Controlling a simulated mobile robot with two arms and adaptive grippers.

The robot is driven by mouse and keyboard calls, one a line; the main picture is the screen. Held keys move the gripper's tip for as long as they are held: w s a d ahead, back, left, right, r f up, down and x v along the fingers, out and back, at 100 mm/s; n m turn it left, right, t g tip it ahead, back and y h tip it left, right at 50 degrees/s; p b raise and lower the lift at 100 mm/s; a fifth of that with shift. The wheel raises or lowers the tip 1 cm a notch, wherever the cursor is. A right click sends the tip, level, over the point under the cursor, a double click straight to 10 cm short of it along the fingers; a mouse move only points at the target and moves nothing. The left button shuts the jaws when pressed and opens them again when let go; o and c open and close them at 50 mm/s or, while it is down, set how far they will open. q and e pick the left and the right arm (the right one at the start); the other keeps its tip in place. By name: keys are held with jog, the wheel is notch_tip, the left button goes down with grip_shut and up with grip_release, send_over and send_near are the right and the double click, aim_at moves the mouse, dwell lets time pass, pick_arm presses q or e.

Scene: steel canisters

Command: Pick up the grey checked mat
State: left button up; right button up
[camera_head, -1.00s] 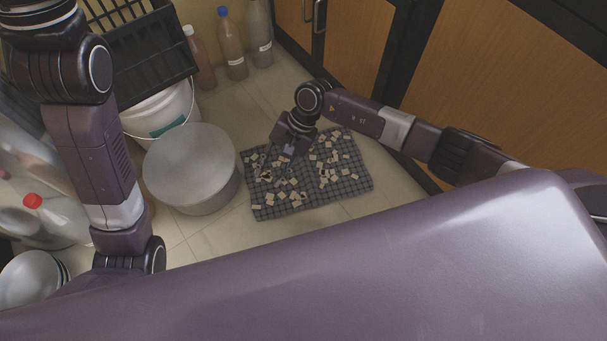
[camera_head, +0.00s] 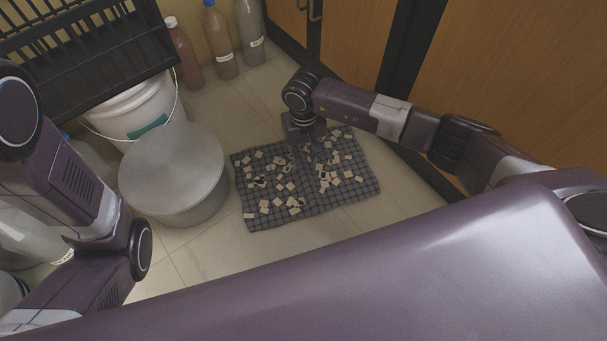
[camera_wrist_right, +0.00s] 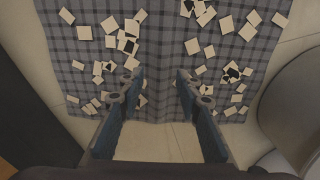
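The grey checked mat (camera_head: 318,205) lies on the tiled floor with many small pale square pieces scattered over it. It also fills the upper part of the right wrist view (camera_wrist_right: 165,85). My right gripper (camera_head: 307,147) is over the far middle part of the mat. In the right wrist view its two fingers (camera_wrist_right: 155,95) are spread apart with nothing between them, over the mat near one edge. Whether the fingertips touch the mat I cannot tell. My left arm is at the left side of the head view; its gripper is not in view.
A round steel canister (camera_head: 173,165) stands just left of the mat. Behind it are a white bucket (camera_head: 130,108), a black crate (camera_head: 90,55) and bottles (camera_head: 221,50) by the wall. Wooden cabinet doors (camera_head: 500,90) border the right. Bare floor lies in front of the mat.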

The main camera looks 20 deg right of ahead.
aim_at(303, 167)
notch_tip(303, 167, down, 4)
jog(key=b, duration=0.2)
jog(key=shift+s+b, duration=0.1)
jog(key=shift+b, duration=0.25)
jog(key=shift+c, duration=0.3)
grip_shut()
jog(key=shift+r, duration=0.1)
